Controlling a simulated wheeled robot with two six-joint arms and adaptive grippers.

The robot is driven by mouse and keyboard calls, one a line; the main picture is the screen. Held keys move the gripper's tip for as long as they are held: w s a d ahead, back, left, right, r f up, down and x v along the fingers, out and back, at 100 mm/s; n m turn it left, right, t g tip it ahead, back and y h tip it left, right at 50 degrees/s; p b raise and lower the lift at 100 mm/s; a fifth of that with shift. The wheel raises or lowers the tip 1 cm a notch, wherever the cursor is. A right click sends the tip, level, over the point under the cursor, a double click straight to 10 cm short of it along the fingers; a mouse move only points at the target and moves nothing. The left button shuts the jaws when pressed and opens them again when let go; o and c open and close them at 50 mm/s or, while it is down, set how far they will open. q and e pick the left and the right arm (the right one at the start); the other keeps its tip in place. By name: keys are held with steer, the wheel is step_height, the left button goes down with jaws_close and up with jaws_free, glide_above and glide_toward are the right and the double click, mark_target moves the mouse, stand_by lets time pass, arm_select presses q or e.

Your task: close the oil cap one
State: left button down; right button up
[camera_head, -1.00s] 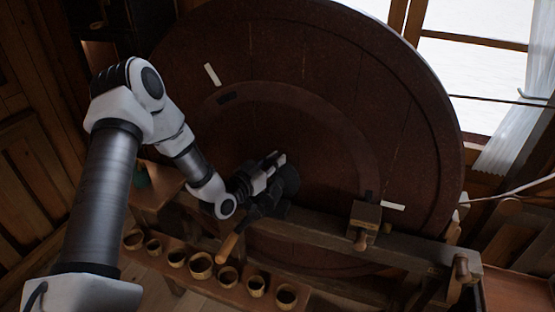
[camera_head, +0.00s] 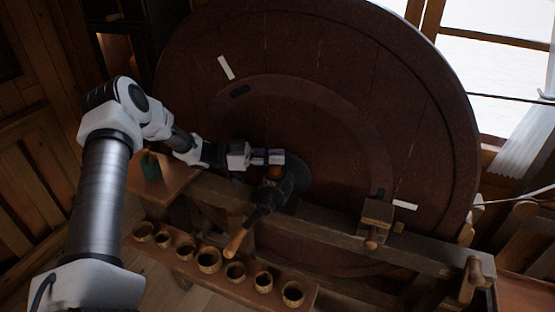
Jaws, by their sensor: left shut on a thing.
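My left gripper (camera_head: 270,157) reaches in from the left, at the upper part of the dark hub (camera_head: 292,186) in front of the big wheel. Its fingers point right and are shut on a small part there, which I take for the oil cap (camera_head: 275,172). A small orange-brown piece of it shows just under the fingers. The fingers hide the rest, so I cannot tell how far the cap is closed. A dark crank with a wooden handle (camera_head: 236,242) hangs down left from the hub. My right gripper is not in view.
The large dark wooden wheel (camera_head: 390,110) fills the middle behind the gripper. A timber beam (camera_head: 330,220) with a wooden block (camera_head: 376,217) crosses in front of it. Several small round cups (camera_head: 208,259) stand on a low shelf. A green container (camera_head: 151,166) stands at left.

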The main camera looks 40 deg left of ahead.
arm_select(q)
steer(key=shift+a+m+g+h, duration=0.15)
steer(key=shift+m+g+h, duration=0.25)
steer(key=shift+m+g, duration=0.15)
steer(key=shift+r+g, duration=0.1)
steer(key=shift+g, duration=0.15)
steer(key=c, duration=1.1)
jaws_free()
steer(key=v, duration=1.2)
steer(key=shift+w, duration=0.1)
